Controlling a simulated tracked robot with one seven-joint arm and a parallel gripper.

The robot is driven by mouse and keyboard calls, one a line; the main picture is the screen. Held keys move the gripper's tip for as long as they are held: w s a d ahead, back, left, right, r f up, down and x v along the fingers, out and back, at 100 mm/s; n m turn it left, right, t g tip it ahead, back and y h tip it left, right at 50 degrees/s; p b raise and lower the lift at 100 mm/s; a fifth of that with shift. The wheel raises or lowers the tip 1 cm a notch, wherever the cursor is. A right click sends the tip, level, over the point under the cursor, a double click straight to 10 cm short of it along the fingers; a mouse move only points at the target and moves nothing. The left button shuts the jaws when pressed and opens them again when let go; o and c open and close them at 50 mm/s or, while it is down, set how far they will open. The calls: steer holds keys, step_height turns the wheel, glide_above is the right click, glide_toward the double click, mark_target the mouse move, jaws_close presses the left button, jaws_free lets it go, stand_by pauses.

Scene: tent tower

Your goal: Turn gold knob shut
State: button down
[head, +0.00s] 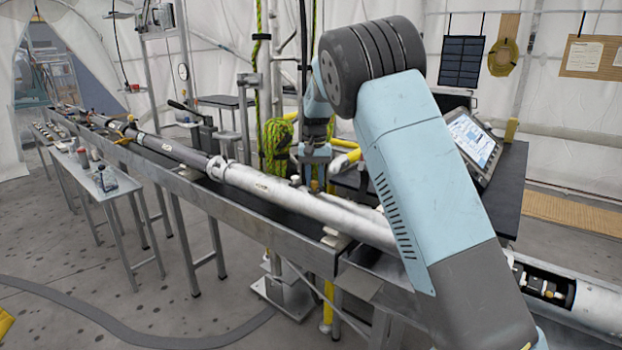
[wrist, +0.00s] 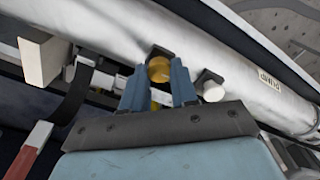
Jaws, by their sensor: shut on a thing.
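The gold knob (wrist: 159,69) sits on the side of a long white tube, on a small dark mount. In the wrist view my gripper (wrist: 160,85) has its two blue fingers on either side of the knob, shut on it. In the head view my gripper (head: 316,178) reaches down to the far side of the tube (head: 270,187), and the knob is too small or hidden to make out there. The turned position of the knob cannot be told.
A white round fitting (wrist: 211,86) sticks out of the tube just right of my fingers. A pale block (wrist: 40,55) stands at the left. The tube lies along a metal trough (head: 262,238). A tilted screen (head: 474,139) stands on a dark table at the right.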

mark_target(315, 181)
steer(key=shift+m, duration=0.5)
steer(key=c, duration=0.9)
jaws_free()
steer(key=shift+o, duration=0.2)
steer(key=shift+r, duration=0.1)
step_height(315, 181, up, 14)
steer(key=shift+f, duration=0.2)
